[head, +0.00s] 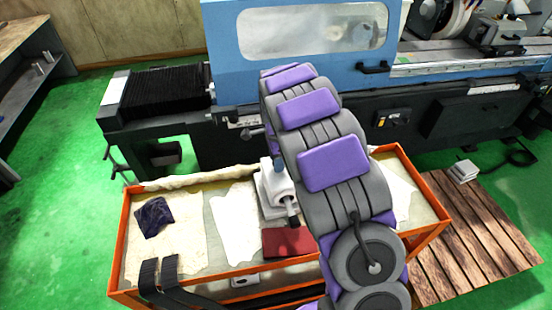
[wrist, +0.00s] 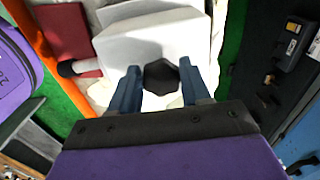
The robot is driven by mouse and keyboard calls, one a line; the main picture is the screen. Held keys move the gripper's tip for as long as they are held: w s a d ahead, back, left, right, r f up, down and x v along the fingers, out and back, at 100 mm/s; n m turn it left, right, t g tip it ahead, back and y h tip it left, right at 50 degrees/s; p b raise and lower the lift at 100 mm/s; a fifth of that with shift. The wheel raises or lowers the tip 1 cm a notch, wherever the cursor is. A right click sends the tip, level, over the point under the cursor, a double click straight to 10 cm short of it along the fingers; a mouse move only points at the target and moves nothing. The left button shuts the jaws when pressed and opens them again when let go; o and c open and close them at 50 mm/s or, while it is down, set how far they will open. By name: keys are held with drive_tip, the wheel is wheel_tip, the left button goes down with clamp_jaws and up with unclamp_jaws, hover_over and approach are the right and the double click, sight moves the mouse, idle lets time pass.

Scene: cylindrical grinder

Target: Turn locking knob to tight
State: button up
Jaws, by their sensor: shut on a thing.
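The black faceted locking knob (wrist: 161,77) shows in the wrist view, between the two blue fingers of my gripper (wrist: 159,69). My gripper is shut on the knob. The knob sits at the white block-shaped device (wrist: 155,38), which also shows in the head view (head: 270,187), standing on the orange-framed table (head: 118,245). In the head view my arm reaches over the device, and the knob is hidden. The knob's tightness cannot be told.
A dark red flat object (head: 287,242) lies beside the device. A dark cloth (head: 154,217) lies at the table's left. The blue grinder (head: 225,45) stands behind the table. A wooden pallet (head: 475,235) is at right; green floor is open at left.

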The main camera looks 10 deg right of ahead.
drive_tip(key=shift+s+f, duration=0.1)
drive_tip(key=o, duration=1.1)
drive_tip(key=shift+c, duration=0.2)
wheel_tip(320, 180, up, 17)
drive_tip(key=shift+r, duration=0.2)
drive_tip(key=s+f+n+b, duration=0.4)
drive_tip(key=s+f+n, duration=0.1)
drive_tip(key=s, duration=0.9)
drive_tip(key=s+f+n+g+b, duration=0.1)
drive_tip(key=s+f+n+b, duration=0.3)
drive_tip(key=s, duration=1)
drive_tip(key=s+f+n+b, duration=0.4)
drive_tip(key=s+f+n, duration=0.3)
drive_tip(key=s, duration=0.7)
drive_tip(key=shift+n+g+b, duration=0.4)
drive_tip(key=shift+n, duration=0.3)
